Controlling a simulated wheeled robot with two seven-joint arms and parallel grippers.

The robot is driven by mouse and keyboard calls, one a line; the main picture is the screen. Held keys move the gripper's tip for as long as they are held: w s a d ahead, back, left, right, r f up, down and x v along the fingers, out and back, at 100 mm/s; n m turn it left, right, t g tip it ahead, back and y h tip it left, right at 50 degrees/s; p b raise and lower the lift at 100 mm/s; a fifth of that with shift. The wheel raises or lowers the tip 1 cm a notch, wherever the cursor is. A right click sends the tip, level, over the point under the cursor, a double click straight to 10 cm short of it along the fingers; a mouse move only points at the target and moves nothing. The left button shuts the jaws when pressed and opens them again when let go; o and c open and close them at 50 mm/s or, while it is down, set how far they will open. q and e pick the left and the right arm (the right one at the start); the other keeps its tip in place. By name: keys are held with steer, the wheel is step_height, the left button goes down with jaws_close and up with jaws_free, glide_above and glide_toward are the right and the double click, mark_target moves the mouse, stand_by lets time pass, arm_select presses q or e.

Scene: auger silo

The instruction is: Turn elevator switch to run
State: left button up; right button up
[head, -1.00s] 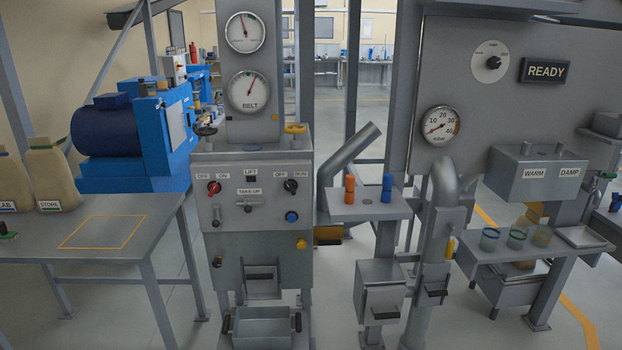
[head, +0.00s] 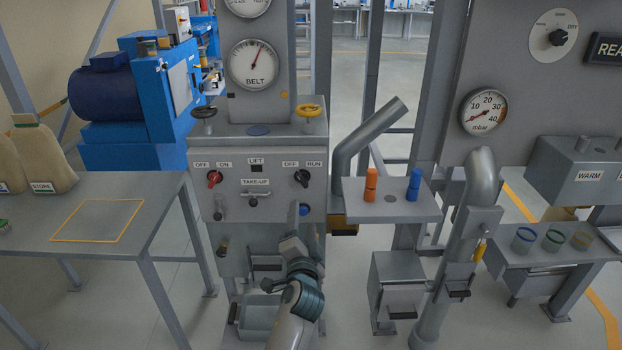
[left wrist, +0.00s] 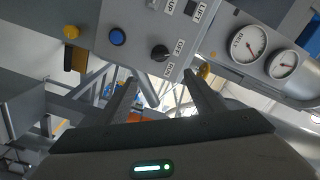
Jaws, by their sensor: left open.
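The elevator switch is a black knob (head: 303,178) on the right of the grey control panel, under the labels OFF and RUN. Its handle appears tilted toward OFF, but it is small. The knob also shows in the left wrist view (left wrist: 160,52), unobstructed, just beyond the fingertips. My left gripper (head: 297,222) is below the knob in the head view, apart from it. In the left wrist view its two fingers (left wrist: 160,80) stand wide apart with nothing between them. My right gripper is not in view.
A red switch (head: 214,178) marked OFF and ON and a take-up handle (head: 256,194) sit left of the knob. A blue button (head: 304,210) is just below it. A shelf (head: 389,207) with orange and blue pieces stands right.

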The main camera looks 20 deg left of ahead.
arm_select(q)
steer(key=shift+s, duration=0.15)
steer(key=p, duration=0.1)
glide_toward(304, 182)
steer(key=x, duration=0.7)
steer(key=shift+a, duration=0.1)
steer(key=shift+x, duration=0.95)
steer(key=c, duration=1)
steer(key=shift+c, duration=0.2)
